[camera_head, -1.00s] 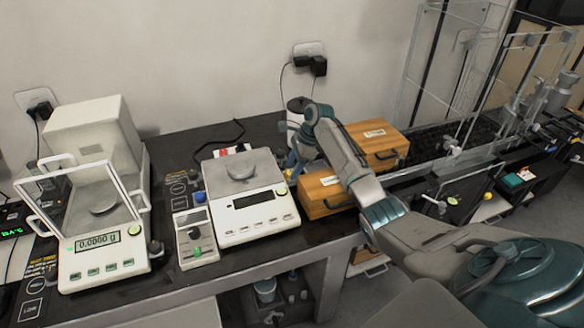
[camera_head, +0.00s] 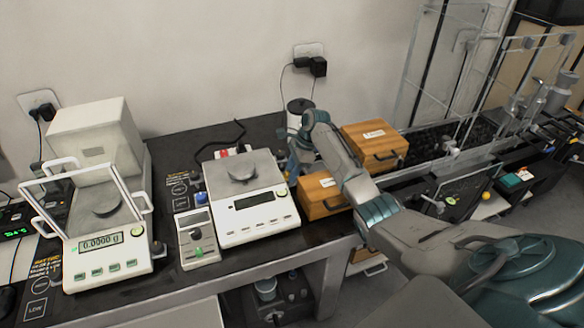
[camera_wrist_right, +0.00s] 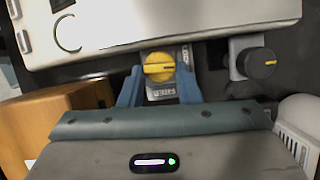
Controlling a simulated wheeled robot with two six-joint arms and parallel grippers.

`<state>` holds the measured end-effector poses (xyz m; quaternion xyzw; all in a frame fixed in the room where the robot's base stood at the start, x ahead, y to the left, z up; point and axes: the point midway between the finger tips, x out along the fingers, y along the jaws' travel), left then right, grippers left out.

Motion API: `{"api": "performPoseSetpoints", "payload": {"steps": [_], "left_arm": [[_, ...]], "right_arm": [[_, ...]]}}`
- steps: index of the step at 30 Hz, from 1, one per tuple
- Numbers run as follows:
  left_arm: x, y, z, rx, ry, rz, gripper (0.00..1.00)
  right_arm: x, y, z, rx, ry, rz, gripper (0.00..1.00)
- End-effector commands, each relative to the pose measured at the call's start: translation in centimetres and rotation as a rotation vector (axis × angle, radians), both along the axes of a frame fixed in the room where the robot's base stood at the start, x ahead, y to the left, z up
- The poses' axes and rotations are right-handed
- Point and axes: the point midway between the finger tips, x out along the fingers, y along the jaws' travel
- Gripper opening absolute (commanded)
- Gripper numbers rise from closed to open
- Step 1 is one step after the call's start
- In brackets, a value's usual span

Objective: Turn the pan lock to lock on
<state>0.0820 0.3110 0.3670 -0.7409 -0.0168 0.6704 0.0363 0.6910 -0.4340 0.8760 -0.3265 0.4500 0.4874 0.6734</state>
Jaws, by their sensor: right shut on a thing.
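In the right wrist view, a yellow knob (camera_wrist_right: 158,67) with a dark line across it sits between the two blue fingers of my right gripper (camera_wrist_right: 160,76), which is shut on it. A small label below the knob is too small to read. The knob is beside the edge of a white balance housing (camera_wrist_right: 190,18). In the head view, my right gripper (camera_head: 291,160) is at the back right of the middle balance (camera_head: 250,209), where the knob is hidden. My left gripper is not in view.
Wooden boxes (camera_head: 322,203) stand close to my right forearm. A draft-shield balance (camera_head: 103,262) stands at left. A clear-walled enclosure (camera_head: 425,75) is at right.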

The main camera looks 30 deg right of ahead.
Motion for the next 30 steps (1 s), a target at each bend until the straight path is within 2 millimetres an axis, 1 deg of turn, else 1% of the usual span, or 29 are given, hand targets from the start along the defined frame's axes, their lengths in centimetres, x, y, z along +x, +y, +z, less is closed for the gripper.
{"api": "performPoseSetpoints", "payload": {"steps": [1, 3, 7, 14, 15, 17, 18, 26, 30], "left_arm": [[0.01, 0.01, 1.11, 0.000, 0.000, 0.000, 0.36], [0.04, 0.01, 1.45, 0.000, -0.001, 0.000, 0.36], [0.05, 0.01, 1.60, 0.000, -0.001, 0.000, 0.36], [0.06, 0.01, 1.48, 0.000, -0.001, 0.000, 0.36], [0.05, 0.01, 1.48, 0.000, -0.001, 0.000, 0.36], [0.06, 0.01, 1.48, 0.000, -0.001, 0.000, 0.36], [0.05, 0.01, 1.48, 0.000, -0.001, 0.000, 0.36], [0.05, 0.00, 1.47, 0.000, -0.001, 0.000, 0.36], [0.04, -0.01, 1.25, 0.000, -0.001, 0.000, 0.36]], "right_arm": [[0.04, 0.04, 0.57, 0.001, 0.004, 0.027, 0.07], [0.11, 0.04, 0.43, 0.002, 0.003, 0.062, 0.07], [0.11, 0.02, 0.13, 0.001, 0.002, 0.095, 0.07], [0.12, 0.01, 0.03, 0.001, 0.000, 0.099, 0.07], [0.12, 0.00, 0.04, 0.001, 0.000, 0.099, 0.32], [0.12, 0.00, 0.04, 0.001, 0.000, 0.098, 0.44], [0.12, 0.00, 0.05, 0.001, 0.000, 0.098, 0.52], [0.11, -0.03, 0.07, 0.001, 0.001, 0.097, 0.52], [0.08, -0.39, 0.77, 0.000, -0.001, 0.096, 0.52]]}}
